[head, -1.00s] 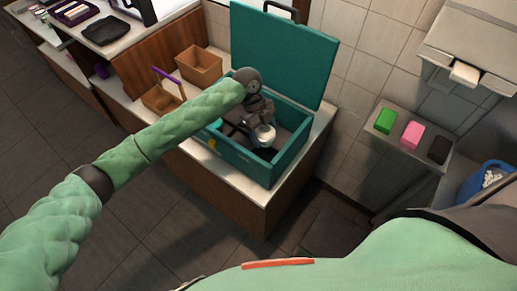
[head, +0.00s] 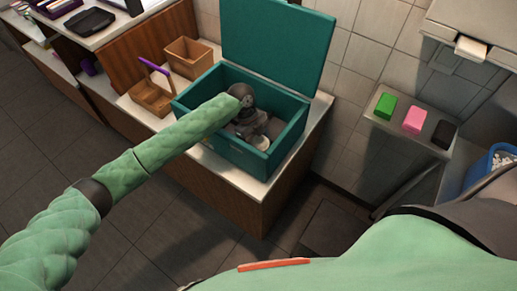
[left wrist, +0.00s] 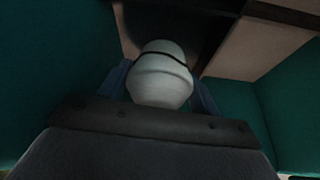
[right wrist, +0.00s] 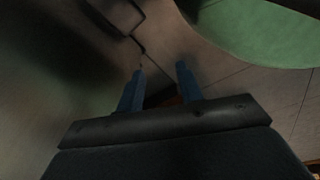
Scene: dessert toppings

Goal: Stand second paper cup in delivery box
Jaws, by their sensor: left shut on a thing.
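The teal delivery box (head: 238,158) stands on the counter with its lid (head: 278,42) up. My left gripper (head: 258,138) is down inside the box, shut on a white paper cup (head: 262,143). The left wrist view shows the cup (left wrist: 160,82) between the two fingers, with teal walls on both sides. Whether the cup touches the box floor cannot be told. My forearm and gripper hide part of the box's inside, and no other cup can be made out. My right gripper (right wrist: 160,70) is open and empty, seen in the right wrist view.
A wooden basket with a purple handle (head: 150,97) and a wooden bin (head: 188,60) stand left of the box. Green (head: 384,105), pink (head: 414,121) and black (head: 443,134) blocks lie on a shelf at right. A blue bucket (head: 482,168) stands beyond it.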

